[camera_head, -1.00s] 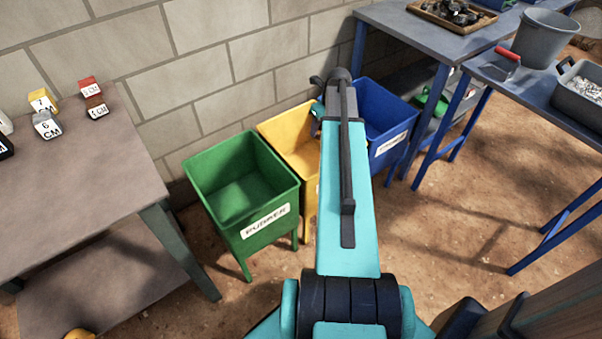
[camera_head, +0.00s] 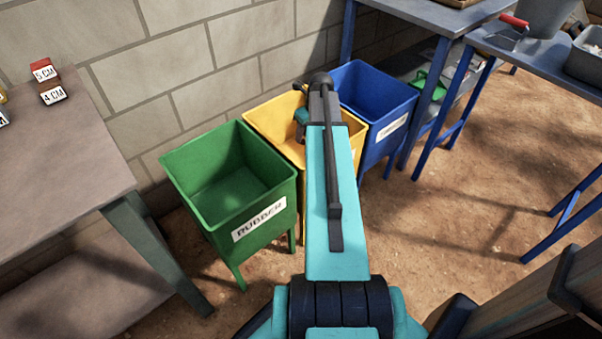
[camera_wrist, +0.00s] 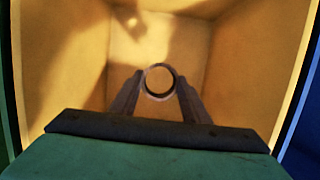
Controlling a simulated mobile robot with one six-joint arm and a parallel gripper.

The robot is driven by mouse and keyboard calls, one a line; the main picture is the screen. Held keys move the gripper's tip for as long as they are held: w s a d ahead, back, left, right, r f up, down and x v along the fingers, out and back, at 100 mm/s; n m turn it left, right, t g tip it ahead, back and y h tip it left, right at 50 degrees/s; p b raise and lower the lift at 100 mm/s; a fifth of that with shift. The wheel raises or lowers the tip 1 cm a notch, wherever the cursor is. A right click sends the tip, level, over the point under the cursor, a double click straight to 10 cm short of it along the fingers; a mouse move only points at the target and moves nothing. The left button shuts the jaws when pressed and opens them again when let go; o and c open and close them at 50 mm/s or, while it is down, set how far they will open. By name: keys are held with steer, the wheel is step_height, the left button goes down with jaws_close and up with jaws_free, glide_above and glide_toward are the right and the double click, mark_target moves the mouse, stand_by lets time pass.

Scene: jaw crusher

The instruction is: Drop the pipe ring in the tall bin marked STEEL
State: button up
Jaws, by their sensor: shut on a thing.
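In the wrist view the pipe ring (camera_wrist: 160,96), a small grey hoop, sits between the two fingertips of my gripper (camera_wrist: 160,82), which is shut on it. The ring is over the open inside of the yellow bin (camera_wrist: 75,60). In the head view my arm covers the front of the yellow bin (camera_head: 262,116), and its label is mostly hidden. The ring and fingertips are hidden there. The blue bin (camera_head: 350,84) stands right of it with a white label too blurred to read. The green bin (camera_head: 265,205) at the left is marked RUBBER.
A grey table (camera_head: 60,150) with blocks marked 5 CM (camera_head: 42,73) and 4 CM (camera_head: 53,96) stands at the left. Blue-legged tables (camera_head: 440,15) stand at the right, with a bucket and a grey tray. A block wall (camera_head: 180,60) runs behind the bins.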

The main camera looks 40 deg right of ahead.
steer(key=b+x, duration=0.2)
steer(key=s+b+x, duration=0.1)
steer(key=b+x, duration=0.1)
steer(key=x, duration=0.1)
steer(key=shift+a+f+b, duration=0.1)
steer(key=shift+f+b, duration=0.2)
steer(key=shift+f, duration=0.15)
steer(key=shift+f+b, duration=0.8)
steer(key=shift+f, duration=1.65)
steer(key=shift+f+b, duration=0.9)
steer(key=shift+f, duration=1.6)
steer(key=shift+f, duration=0.15)
steer(key=o, duration=1.3)
steer(key=shift+r, duration=0.2)
